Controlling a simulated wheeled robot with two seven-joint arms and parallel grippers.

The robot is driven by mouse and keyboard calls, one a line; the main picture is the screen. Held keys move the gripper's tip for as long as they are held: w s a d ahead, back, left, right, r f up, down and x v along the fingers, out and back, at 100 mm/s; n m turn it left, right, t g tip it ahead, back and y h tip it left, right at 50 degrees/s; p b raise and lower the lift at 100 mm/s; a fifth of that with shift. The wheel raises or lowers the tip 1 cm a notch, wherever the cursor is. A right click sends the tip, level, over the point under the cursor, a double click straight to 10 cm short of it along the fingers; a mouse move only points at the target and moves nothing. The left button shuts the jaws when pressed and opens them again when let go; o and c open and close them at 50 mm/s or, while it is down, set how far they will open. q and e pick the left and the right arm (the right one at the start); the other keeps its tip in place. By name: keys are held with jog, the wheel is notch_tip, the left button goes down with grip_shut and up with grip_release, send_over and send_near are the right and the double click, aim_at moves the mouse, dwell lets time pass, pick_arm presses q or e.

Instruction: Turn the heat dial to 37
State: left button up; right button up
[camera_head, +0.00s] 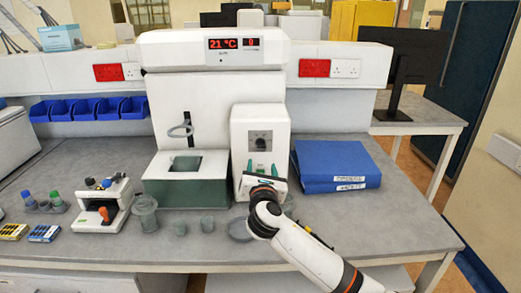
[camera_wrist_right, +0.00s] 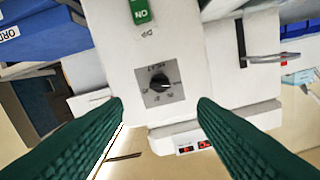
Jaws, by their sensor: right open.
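The heat dial (camera_head: 260,138) is a dark round knob on a grey square plate, on the front of the white heater unit (camera_head: 241,120). In the right wrist view the dial (camera_wrist_right: 158,82) shows close up, with small markings around it too blurred to read. My right gripper (camera_head: 261,169) is open in front of the unit, just below the dial in the head view. Its two green fingers (camera_wrist_right: 160,101) stand apart on either side of the dial in the wrist view, with nothing between them. The red display (camera_head: 222,44) reads 21 °C. My left gripper is out of view.
Blue binders (camera_head: 335,166) lie right of the unit. A beaker (camera_head: 145,213), small cups and a grey dish (camera_head: 240,230) stand in front. The right front bench is clear.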

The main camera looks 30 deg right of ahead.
aim_at(260, 145)
jog(key=p+x, duration=0.1)
jog(key=x, duration=1)
jog(key=shift+w, duration=0.2)
jog(key=shift+f, duration=0.1)
jog(key=shift+c, duration=0.4)
jog(key=c, duration=0.9)
